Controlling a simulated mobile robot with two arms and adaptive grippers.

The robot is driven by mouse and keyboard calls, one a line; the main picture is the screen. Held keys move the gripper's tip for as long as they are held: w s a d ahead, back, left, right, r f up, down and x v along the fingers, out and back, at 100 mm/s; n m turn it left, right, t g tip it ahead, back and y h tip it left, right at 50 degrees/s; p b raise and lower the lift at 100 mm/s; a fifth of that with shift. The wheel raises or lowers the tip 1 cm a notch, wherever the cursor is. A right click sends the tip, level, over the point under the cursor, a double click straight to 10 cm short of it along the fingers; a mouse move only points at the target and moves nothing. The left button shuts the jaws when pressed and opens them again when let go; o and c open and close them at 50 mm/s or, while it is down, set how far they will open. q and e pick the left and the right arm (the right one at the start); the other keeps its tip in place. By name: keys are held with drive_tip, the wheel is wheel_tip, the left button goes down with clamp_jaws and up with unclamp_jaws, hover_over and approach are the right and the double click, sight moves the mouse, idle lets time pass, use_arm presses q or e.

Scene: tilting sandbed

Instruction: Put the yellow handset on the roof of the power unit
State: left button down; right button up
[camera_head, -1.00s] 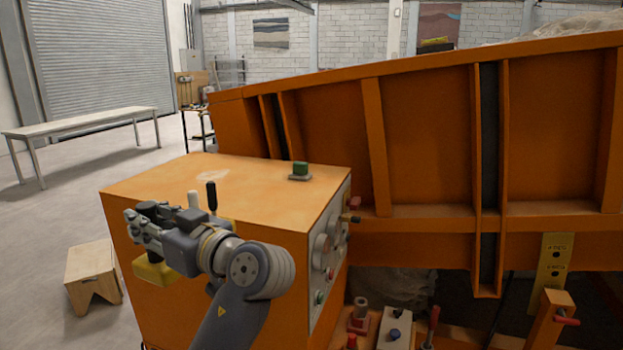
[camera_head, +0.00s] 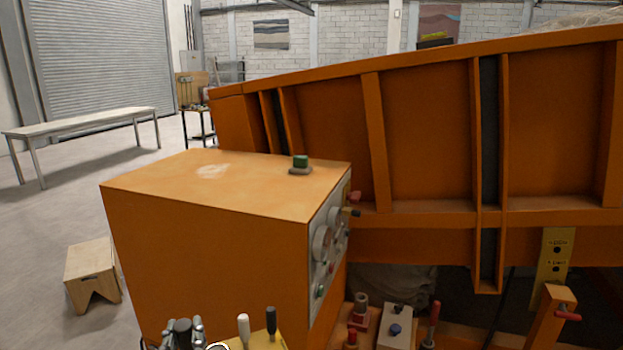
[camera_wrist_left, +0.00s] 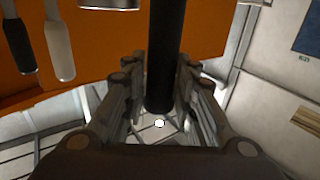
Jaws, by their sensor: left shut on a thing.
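My left gripper (camera_head: 182,332) is at the bottom edge of the head view, low before the unit's front. It is shut on a black upright bar of the yellow handset (camera_head: 268,341), whose white and black levers stand up. In the left wrist view the fingers (camera_wrist_left: 158,85) flank this bar; the levers (camera_wrist_left: 58,45) hang at upper left. Most of the handset is cut off. My right gripper is out of view.
The tall orange sandbed wall (camera_head: 425,140) rises behind and right of the unit. Gauges and knobs (camera_head: 325,240) cover the unit's right side. Control boxes and levers (camera_head: 395,322) stand at lower right. A wooden stool (camera_head: 92,276) is on the floor at left.

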use_arm(q)
drive_tip(key=s+d+f+m+h, duration=0.1)
drive_tip(key=s+f+h, duration=0.1)
drive_tip(key=s, duration=0.5)
drive_tip(key=s+d+f+m+h, duration=0.2)
drive_tip(key=s+f, duration=0.2)
drive_tip(key=s, duration=0.3)
drive_tip(key=shift+s+d+t+h+b, duration=0.2)
drive_tip(key=shift+s+t+h+b, duration=0.1)
drive_tip(key=shift+s, duration=0.05)
drive_tip(key=shift+d, duration=0.1)
